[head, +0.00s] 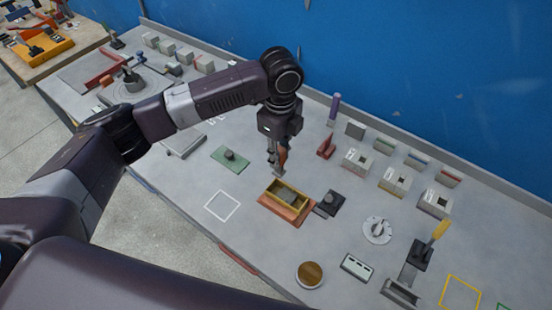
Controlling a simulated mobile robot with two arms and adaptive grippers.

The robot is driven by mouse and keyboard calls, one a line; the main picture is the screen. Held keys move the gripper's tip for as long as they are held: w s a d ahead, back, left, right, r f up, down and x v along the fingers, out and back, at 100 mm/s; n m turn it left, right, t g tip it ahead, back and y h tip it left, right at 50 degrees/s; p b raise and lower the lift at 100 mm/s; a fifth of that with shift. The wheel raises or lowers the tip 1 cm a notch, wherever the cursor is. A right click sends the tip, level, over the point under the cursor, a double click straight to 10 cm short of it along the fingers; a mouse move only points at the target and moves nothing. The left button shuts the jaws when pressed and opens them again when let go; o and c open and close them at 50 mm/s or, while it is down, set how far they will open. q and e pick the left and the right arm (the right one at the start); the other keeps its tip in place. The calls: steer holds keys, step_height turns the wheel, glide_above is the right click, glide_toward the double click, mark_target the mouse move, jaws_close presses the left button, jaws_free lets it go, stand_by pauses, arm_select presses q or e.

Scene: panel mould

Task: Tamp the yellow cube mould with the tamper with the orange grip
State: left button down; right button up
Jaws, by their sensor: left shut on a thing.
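The yellow cube mould (301,206) is an open-topped box on an orange-brown base plate (270,206) near the middle of the bench, with grey material inside. My left gripper (277,153) is shut on the tamper with the orange grip (283,157), just behind and above the mould. A strip of the orange grip shows beside the fingers. The tamper's lower end is near the mould's back left corner; I cannot tell whether it touches. My right gripper is out of view.
A black block (329,204) sits close right of the mould. A green plate with a knob (230,159) lies left. A purple-handled tool (334,108) and a red item (326,146) stand behind. A brown-filled round dish (310,274) is in front. A white outlined square (222,206) is empty.

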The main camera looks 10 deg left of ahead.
arm_select(q)
steer(key=shift+a+f, duration=0.1)
steer(key=shift+w+a+f, duration=0.1)
steer(key=shift+f, duration=0.8)
step_height(320, 180, down, 4)
steer(key=b, duration=0.4)
steer(key=shift+f+b, duration=0.5)
steer(key=shift+b, duration=0.35)
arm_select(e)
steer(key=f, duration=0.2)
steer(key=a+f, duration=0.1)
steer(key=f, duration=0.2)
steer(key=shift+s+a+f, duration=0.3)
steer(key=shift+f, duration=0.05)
